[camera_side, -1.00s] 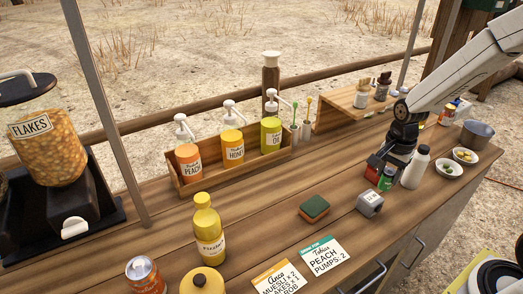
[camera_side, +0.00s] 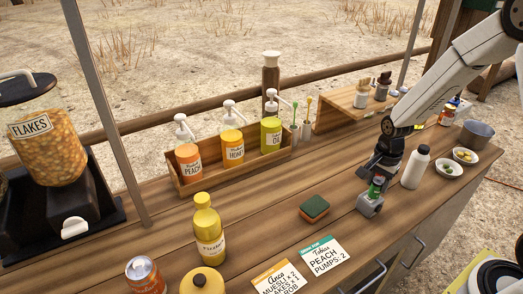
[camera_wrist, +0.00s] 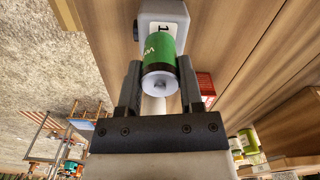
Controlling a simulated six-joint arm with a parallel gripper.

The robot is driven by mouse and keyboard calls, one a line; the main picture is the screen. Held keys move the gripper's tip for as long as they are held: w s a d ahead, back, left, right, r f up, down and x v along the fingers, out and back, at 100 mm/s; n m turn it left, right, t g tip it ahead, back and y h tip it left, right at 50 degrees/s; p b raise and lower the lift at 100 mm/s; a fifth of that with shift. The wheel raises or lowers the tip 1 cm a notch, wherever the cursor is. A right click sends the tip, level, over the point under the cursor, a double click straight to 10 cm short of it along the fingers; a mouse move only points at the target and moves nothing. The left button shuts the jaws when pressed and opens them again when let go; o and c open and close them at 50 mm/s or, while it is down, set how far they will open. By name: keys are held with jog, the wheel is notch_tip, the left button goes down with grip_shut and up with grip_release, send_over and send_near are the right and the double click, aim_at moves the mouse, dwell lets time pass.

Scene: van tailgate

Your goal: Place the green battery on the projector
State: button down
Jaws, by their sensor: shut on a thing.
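The green battery (camera_side: 376,187) is held between the fingers of my gripper (camera_side: 379,178), which is shut on it. In the wrist view the battery (camera_wrist: 160,52) lies between the two fingers (camera_wrist: 160,75), with its pale end cap facing the camera. The small grey projector (camera_side: 370,206), with a white label, stands on the wooden counter. In the wrist view the projector (camera_wrist: 163,14) is just beyond the battery's far end and partly hidden by it. In the side view the battery is at the projector's top edge; I cannot tell whether they touch.
A white bottle (camera_side: 415,168) stands close to the right of my gripper. A green and brown sponge (camera_side: 314,208) lies to the left of the projector. Two bowls (camera_side: 450,169) and a metal pot (camera_side: 477,134) are farther right. A red object (camera_wrist: 207,88) shows beside the right finger.

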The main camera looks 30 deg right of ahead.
aim_at(379, 180)
jog(key=shift+f, duration=0.25)
jog(key=shift+f, duration=0.15)
jog(key=shift+c, duration=1.2)
grip_release()
notch_tip(379, 180, up, 12)
jog(key=shift+a, duration=0.1)
dwell(0.4)
